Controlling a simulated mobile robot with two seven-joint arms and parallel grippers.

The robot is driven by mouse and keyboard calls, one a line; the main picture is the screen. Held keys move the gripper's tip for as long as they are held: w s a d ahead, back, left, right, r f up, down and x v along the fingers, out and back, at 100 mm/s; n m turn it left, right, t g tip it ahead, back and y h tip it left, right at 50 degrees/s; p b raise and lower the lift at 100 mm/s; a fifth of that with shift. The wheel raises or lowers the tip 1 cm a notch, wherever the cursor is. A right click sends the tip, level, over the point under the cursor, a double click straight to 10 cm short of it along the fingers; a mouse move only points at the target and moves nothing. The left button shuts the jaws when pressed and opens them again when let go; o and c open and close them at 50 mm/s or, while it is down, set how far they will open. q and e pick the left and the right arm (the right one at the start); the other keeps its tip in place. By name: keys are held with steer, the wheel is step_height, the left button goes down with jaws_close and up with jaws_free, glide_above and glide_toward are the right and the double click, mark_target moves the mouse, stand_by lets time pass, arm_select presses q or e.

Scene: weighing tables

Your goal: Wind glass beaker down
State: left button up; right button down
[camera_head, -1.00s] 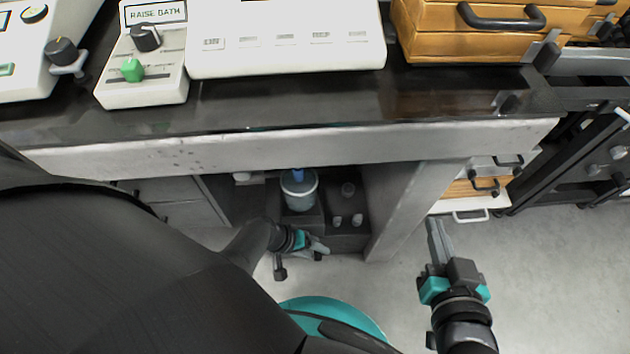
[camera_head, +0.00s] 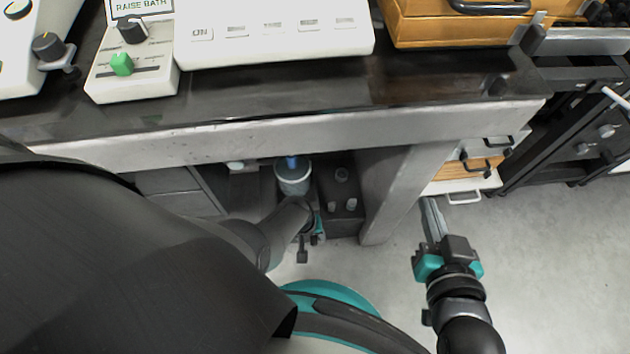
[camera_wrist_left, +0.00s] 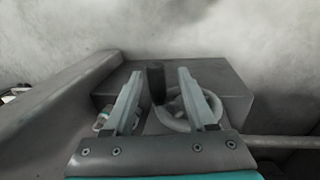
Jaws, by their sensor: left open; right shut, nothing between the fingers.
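A pale round vessel (camera_head: 293,181), likely the glass beaker, stands in the recess under the bench, with something blue at its top. My left gripper (camera_wrist_left: 160,74) is open in front of a grey block (camera_wrist_left: 225,82). A dark upright crank knob (camera_wrist_left: 156,86) shows between its fingers, clear of both as far as I can tell. A grey ring-shaped handwheel (camera_wrist_left: 196,106) lies partly behind the right finger. In the head view, my left arm hides most of this gripper and the wheel. My right gripper (camera_head: 428,204) is shut and empty, right of the bench leg.
The bench top (camera_head: 290,98) overhangs the recess. A dark box with knobs (camera_head: 342,205) is right of the vessel, beside the bench leg (camera_head: 395,190). A "RAISE BATH" control box (camera_head: 130,72) stands on the bench. The floor (camera_head: 540,260) at right is clear.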

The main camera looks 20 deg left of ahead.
arm_select(q)
steer(key=shift+w+d+f+g+y+b, duration=0.15)
steer(key=shift+f+g+y+b, duration=0.3)
steer(key=shift+g+y+b, duration=0.45)
step_height(320, 180, up, 16)
steer(key=p, duration=1.5)
steer(key=shift+d+f, duration=0.25)
steer(key=shift+w+t, duration=0.1)
steer(key=shift+t, duration=0.2)
